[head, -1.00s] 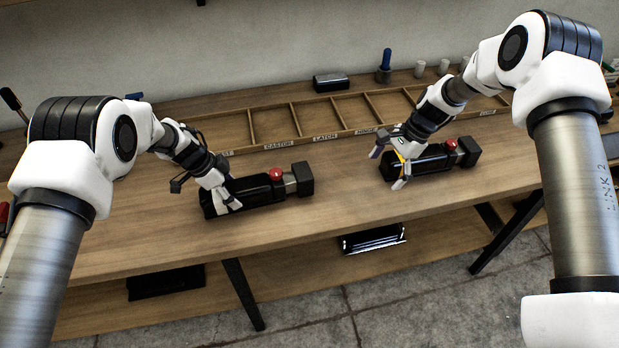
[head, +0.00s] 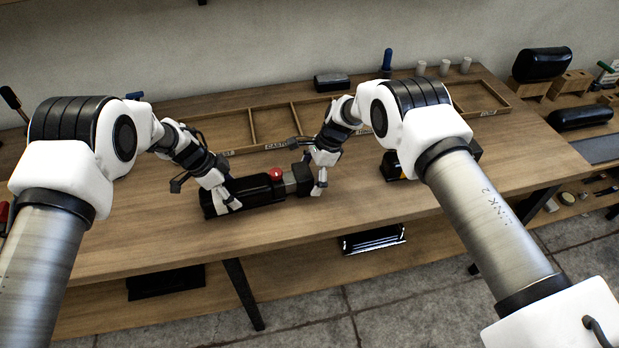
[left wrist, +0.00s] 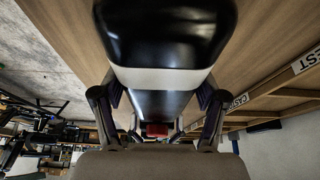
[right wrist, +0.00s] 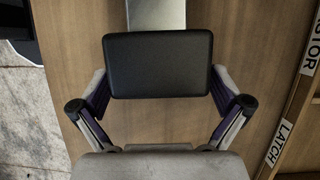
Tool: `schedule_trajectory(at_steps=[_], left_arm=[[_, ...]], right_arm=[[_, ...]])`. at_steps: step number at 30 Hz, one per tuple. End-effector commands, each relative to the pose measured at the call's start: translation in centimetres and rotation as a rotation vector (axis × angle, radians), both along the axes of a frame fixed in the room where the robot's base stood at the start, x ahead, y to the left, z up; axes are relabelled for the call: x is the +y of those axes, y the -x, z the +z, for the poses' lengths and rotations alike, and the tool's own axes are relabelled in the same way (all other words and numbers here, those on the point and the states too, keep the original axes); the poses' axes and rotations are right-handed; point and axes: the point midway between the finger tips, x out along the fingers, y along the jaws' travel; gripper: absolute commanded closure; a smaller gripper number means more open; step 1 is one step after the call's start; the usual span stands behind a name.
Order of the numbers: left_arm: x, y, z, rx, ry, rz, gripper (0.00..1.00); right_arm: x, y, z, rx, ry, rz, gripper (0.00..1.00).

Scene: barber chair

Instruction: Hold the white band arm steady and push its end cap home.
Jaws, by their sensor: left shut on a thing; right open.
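The white band arm lies on the bench, a long black padded piece (head: 255,191) with a red button (head: 276,173) near its right end. Its white band (left wrist: 163,78) shows in the left wrist view. My left gripper (head: 229,201) is shut on the black body. The black end cap (right wrist: 160,65) sits at the arm's right end, with a bare grey metal stem (right wrist: 156,14) showing between it and the body. My right gripper (head: 318,185) is open at the cap, its fingers to either side; contact cannot be told. It partly hides the cap in the head view.
A second black arm with a yellow band (head: 392,167) lies to the right, mostly hidden behind my right arm. A labelled wooden tray (head: 235,132) runs along the back. The bench front (head: 300,225) is clear.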

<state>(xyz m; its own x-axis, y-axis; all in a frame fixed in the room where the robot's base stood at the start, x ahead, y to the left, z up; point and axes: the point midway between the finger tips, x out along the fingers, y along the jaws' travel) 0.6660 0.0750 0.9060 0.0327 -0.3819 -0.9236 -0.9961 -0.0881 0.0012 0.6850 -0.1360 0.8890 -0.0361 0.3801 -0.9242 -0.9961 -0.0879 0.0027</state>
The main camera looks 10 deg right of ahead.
Motion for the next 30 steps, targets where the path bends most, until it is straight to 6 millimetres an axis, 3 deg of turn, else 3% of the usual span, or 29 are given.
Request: schedule_trajectory(at_steps=[8,11,15,16,20,27,30], left_arm=[[0.0,0.0,0.1,-0.001,0.001,-0.001,0.95],[0.0,0.0,0.1,-0.001,0.001,-0.001,0.95],[0.0,0.0,0.1,-0.001,0.001,-0.001,0.95],[0.0,0.0,0.1,-0.001,0.001,0.0,0.95],[0.0,0.0,0.1,-0.001,0.001,-0.001,0.95],[-0.1,0.0,0.1,0.0,0.001,-0.001,0.95],[-0.1,0.0,0.1,-0.001,0.002,-0.002,0.95]], right_arm=[[0.1,0.0,-0.3,-0.001,0.0,0.0,0.0],[0.1,0.0,-0.3,-0.001,0.0,0.0,0.32],[0.1,0.0,-0.3,-0.001,0.0,0.0,0.81],[0.1,0.0,-0.3,-0.001,0.0,0.0,0.88],[0.6,0.0,-0.3,0.0,0.001,0.001,0.89],[3.6,0.3,-0.3,0.002,0.0,0.002,0.89],[3.7,0.3,-0.3,0.003,-0.001,0.0,0.89]])
